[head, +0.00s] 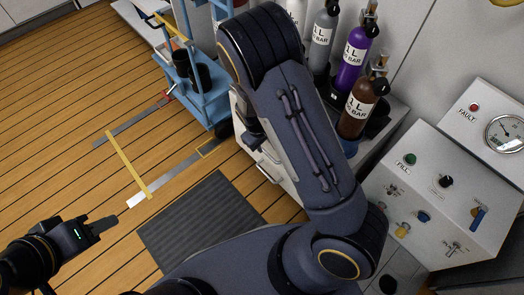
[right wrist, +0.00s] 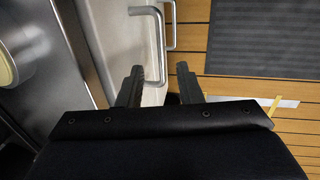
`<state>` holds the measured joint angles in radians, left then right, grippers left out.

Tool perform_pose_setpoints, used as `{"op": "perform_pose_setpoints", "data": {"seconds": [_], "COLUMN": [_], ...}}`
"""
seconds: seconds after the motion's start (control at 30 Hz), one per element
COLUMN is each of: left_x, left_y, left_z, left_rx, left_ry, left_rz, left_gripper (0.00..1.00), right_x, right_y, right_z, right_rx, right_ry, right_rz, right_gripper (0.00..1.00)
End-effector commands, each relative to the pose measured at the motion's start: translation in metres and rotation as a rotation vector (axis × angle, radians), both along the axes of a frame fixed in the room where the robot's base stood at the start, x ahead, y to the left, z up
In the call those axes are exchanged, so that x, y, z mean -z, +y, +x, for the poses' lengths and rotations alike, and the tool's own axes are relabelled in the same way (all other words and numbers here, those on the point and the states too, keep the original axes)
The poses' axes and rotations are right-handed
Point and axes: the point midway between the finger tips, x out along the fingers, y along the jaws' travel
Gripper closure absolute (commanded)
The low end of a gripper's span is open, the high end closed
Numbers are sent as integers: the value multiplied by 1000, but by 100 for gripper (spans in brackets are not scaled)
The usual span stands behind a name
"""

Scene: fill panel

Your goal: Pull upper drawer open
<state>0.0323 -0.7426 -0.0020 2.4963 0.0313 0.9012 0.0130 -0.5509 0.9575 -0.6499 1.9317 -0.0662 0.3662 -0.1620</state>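The drawer unit is a pale cabinet front with two bar handles, partly hidden behind my right arm in the head view. The upper drawer's handle (right wrist: 156,40) appears as the nearer metal bar in the right wrist view. The lower handle (right wrist: 171,25) shows just beyond it. My right gripper (right wrist: 160,76) is open, one finger on each side of the near bar's end in that picture; I cannot tell whether they touch it. In the head view my right gripper is mostly hidden by its arm. My left gripper (head: 103,225) is away from the drawers, over the floor at lower left; its finger gap cannot be seen.
A blue trolley (head: 203,92) stands beyond the cabinet. Several gas bottles, including a purple one (head: 352,58) and a brown one (head: 360,104), stand behind my right arm. The fill panel (head: 438,195) is at right. A dark mat (head: 200,222) lies on the open wooden floor.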

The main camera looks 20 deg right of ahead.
Motion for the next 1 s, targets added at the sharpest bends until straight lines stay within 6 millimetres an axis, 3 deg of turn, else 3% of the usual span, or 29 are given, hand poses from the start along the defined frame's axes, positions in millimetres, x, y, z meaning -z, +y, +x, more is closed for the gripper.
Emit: {"op": "perform_pose_setpoints", "data": {"seconds": [0.1,0.33,0.77,1.0], "left_x": [12,26,29,29], "left_y": [0,0,0,0], "left_z": [0,0,0,0], "left_rx": [0,0,0,0], "left_ry": [0,0,0,0], "left_rz": [0,0,0,0], "left_gripper": [64,64,64,64], "right_x": [23,56,66,66], "right_y": [-4,-10,-12,-12], "right_z": [0,3,4,4], "right_rx": [3,3,2,2], "right_ry": [4,3,2,2], "right_rz": [1,2,3,3], "right_gripper": [68,68,68,98]}}
